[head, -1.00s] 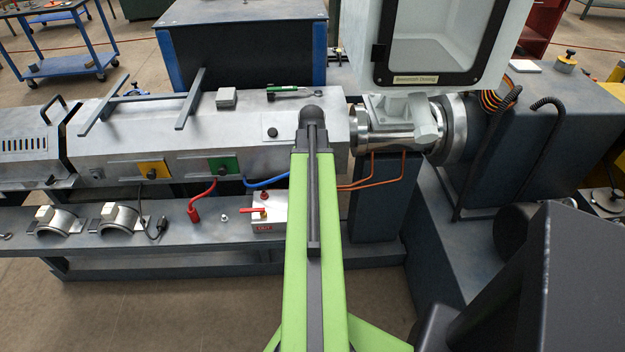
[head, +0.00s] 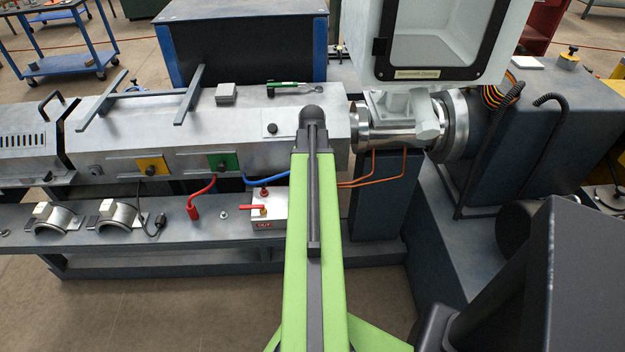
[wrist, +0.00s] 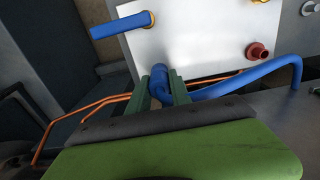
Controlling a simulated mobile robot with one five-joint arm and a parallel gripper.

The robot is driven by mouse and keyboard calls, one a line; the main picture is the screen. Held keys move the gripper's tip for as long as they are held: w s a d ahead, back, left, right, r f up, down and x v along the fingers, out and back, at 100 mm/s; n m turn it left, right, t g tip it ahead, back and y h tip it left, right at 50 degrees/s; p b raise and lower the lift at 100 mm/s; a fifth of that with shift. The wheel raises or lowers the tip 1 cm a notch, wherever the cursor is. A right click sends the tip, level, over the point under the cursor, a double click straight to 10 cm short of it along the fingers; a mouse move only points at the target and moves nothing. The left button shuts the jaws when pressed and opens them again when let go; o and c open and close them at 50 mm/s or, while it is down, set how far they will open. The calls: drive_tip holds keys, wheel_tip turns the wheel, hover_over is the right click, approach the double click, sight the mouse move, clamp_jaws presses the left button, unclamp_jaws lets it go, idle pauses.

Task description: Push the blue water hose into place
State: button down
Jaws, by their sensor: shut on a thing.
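The blue water hose (wrist: 235,87) runs in from the right in the wrist view, and its end stands up between the fingers. My gripper (wrist: 163,88) is shut on this hose end, just in front of a pale metal panel (wrist: 200,55). A dark red fitting (wrist: 258,52) is on the panel's right. In the head view, part of the blue hose (head: 268,180) shows left of my arm, which hides the gripper.
Orange pipes (wrist: 92,103) run left of the fingers. In the head view, a white box with a red lever (head: 268,209) stands on the lower shelf (head: 150,235), left of my arm. A red hose (head: 194,205) hangs further left. The barrel housing (head: 240,130) is behind.

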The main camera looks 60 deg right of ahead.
drive_tip(key=shift+f, duration=0.25)
drive_tip(key=c, duration=1.1)
unclamp_jaws()
wheel_tip(320, 180, up, 18)
drive_tip(key=p, duration=1.7)
drive_tip(key=shift+f, duration=0.25)
